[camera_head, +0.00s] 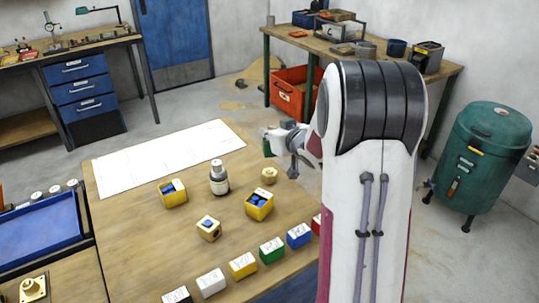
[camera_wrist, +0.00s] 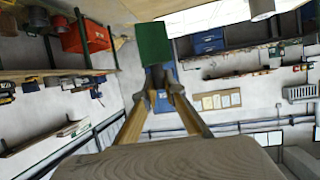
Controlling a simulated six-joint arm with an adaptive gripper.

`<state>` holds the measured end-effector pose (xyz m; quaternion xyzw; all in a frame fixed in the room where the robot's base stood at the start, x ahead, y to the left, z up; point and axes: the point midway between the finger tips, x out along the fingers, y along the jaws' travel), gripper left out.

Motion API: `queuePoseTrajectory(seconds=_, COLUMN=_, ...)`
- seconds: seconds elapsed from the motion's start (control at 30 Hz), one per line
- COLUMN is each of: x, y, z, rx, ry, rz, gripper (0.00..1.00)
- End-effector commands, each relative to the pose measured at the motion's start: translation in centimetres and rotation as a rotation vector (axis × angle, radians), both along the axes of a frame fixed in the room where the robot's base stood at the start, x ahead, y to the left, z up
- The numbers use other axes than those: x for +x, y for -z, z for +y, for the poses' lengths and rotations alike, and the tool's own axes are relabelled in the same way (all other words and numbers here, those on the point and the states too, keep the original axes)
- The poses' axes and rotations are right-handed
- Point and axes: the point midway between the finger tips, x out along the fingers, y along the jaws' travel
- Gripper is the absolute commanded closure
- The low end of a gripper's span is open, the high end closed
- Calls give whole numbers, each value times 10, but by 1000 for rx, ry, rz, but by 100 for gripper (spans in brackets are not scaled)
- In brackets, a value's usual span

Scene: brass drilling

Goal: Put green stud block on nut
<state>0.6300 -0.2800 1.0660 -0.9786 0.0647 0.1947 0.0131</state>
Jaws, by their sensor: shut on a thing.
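The green stud block (camera_wrist: 153,44) is held at the tips of my gripper (camera_wrist: 162,88) in the wrist view. In the head view a small green part of it (camera_head: 267,148) shows at the left end of my gripper (camera_head: 282,143), above the back right part of the table. My gripper is shut on it. A brass nut (camera_head: 269,175) sits on the wooden table, below and close to the held block in the picture. The block appears apart from the nut. My gripper and arm hide part of the block in the head view.
Two yellow bins (camera_head: 173,197) (camera_head: 260,211), a grey-capped bottle (camera_head: 219,187) and a wood-coloured block (camera_head: 209,235) stand near the nut. Several coloured labelled blocks, one green (camera_head: 271,251), line the front. A white sheet (camera_head: 165,158) lies flat at the back.

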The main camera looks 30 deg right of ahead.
Motion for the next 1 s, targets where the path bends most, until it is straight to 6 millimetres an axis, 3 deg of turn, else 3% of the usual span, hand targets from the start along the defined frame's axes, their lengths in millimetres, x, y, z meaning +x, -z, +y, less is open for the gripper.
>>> queuePoseTrajectory(seconds=0.23, x=1, y=27, z=0, rx=0, ry=-1, rz=-2, gripper=100)
queuePoseTrajectory(seconds=0.77, x=1, y=34, z=0, rx=-1, ry=-1, rz=-4, gripper=100)
queuePoseTrajectory(seconds=1.0, x=1, y=54, z=0, rx=1, ry=-1, rz=-3, gripper=100)
